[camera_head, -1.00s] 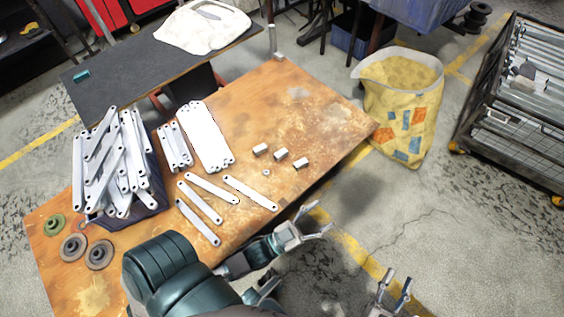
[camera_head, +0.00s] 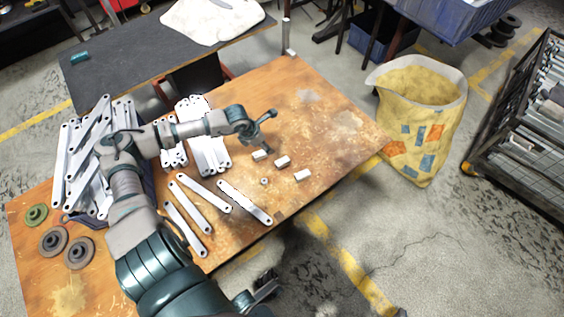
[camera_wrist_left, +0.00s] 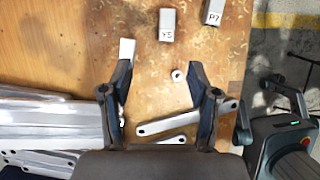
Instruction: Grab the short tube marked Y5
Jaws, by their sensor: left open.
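The short tube marked Y5 (camera_wrist_left: 167,25) is a small light grey block-like piece on the worn wooden table, near the top of the left wrist view. In the head view it appears to be the middle one (camera_head: 282,162) of three short tubes. My left gripper (camera_head: 268,132) is over the table beside the tubes. In the left wrist view its fingers (camera_wrist_left: 160,88) are spread and empty, with Y5 ahead of them, apart. My right gripper is barely seen at the bottom edge of the head view; its fingers cannot be judged.
A tube marked P7 (camera_wrist_left: 213,12) lies right of Y5; another tube (camera_wrist_left: 127,48) is partly behind the left finger. A small ring (camera_wrist_left: 178,75) and flat brackets (camera_head: 244,202) lie nearby. Bracket piles (camera_head: 68,165) are at left. The table's far right (camera_head: 345,125) is clear.

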